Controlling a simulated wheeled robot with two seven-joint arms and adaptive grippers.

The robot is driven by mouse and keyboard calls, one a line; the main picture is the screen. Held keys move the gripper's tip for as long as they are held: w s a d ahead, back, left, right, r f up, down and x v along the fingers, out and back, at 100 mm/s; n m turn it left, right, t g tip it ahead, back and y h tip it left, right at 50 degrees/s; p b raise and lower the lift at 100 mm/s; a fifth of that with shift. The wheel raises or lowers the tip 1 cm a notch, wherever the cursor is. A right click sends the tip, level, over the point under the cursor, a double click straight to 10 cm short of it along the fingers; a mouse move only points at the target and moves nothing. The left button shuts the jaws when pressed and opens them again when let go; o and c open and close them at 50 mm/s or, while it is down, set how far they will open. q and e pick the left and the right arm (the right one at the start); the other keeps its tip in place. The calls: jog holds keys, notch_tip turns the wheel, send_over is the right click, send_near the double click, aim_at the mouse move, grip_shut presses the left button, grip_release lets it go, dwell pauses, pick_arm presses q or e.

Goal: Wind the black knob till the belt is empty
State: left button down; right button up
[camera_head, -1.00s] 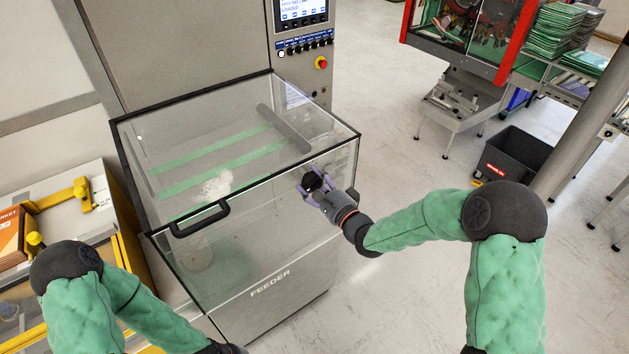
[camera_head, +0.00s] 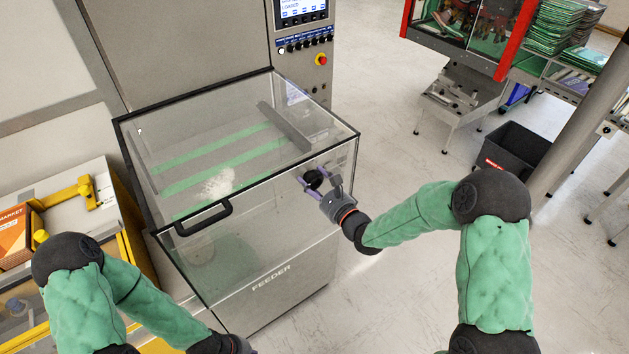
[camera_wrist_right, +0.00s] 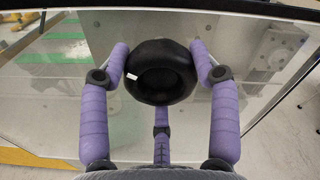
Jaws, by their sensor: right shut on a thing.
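The black knob (camera_head: 313,179) sits on the right side of the feeder's clear cover. In the right wrist view the knob (camera_wrist_right: 160,72) is a round black ring with a small white mark at its left. My right gripper (camera_head: 322,184) is shut on it, with purple fingers at its left, right and below. The belt (camera_head: 212,165) shows through the cover as green strips with a whitish patch (camera_head: 217,184) on it; I cannot tell what the patch is. My left gripper (camera_head: 236,345) is partly in view at the bottom edge, its fingers hidden.
The clear cover has a black handle (camera_head: 203,218) in front. A control panel (camera_head: 305,30) with a red button stands behind. A yellow-framed unit (camera_head: 75,200) is at left. A dark bin (camera_head: 515,150) stands on the floor at right.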

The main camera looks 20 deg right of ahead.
jog(key=shift+a, duration=0.15)
jog(key=o, duration=1.1)
jog(key=shift+o, duration=0.2)
jog(key=shift+s, duration=0.1)
jog(key=v, duration=1.2)
